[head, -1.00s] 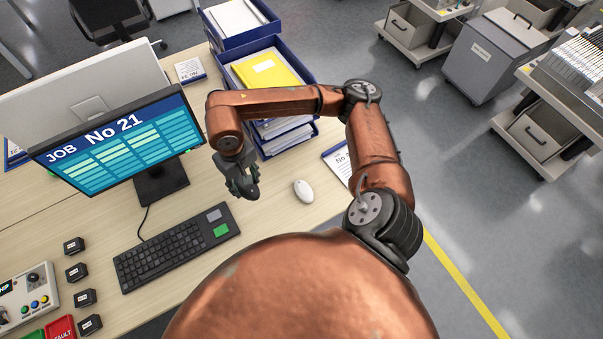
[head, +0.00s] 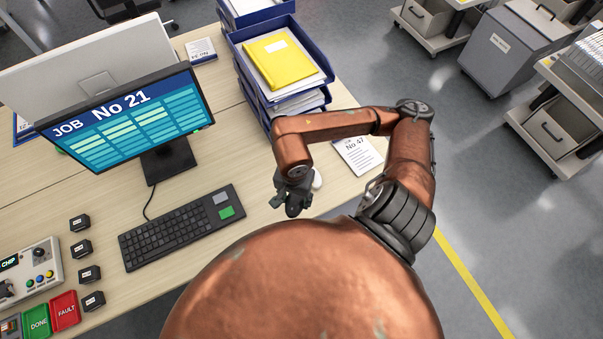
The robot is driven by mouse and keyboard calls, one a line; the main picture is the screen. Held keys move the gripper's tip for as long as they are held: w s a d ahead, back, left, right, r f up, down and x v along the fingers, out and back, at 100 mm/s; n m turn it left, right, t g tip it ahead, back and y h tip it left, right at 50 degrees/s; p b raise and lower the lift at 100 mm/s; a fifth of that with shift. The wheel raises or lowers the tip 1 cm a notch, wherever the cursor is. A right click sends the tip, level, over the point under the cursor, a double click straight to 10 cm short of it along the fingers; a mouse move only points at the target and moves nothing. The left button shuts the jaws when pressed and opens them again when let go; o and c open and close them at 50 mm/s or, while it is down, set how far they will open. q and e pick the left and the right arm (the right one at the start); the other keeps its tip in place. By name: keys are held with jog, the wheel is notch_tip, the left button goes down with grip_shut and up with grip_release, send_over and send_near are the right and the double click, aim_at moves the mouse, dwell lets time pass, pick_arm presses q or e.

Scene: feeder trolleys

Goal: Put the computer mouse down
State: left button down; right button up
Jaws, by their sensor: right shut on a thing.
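The white computer mouse (head: 317,180) is on the desk to the right of the keyboard, mostly hidden behind my right gripper. My right gripper (head: 291,205) reaches in from the right and is shut on the mouse. Its fingers and wrist cover most of the contact, so I cannot see exactly how they grip it. The mouse seems to be at desk height; any small gap beneath it is hidden. My left gripper is not in view.
The keyboard (head: 180,228) lies left of the gripper, with the monitor (head: 130,116) behind it. Stacked blue trays (head: 318,58) stand behind my right arm. A card (head: 357,156) lies near the desk's right edge. Bare desk lies between keyboard and gripper.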

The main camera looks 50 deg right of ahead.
jog(key=w+d+f, duration=0.1)
jog(key=w+f, duration=0.1)
jog(key=w, duration=0.1)
jog(key=w+d+f, duration=0.2)
jog(key=w+f, duration=0.1)
jog(key=w+d+f, duration=0.2)
jog(key=w+f, duration=0.1)
jog(key=w, duration=0.1)
jog(key=shift+w, duration=0.1)
jog(key=shift+w+f, duration=0.15)
jog(key=shift+f, duration=0.15)
jog(key=shift+w+d+f, duration=0.1)
jog(key=shift+w+f, duration=0.05)
jog(key=shift+f, duration=0.75)
jog(key=shift+w+d+f, duration=0.1)
jog(key=shift+f, duration=0.8)
jog(key=shift+f, duration=0.15)
jog(key=o, duration=1.2)
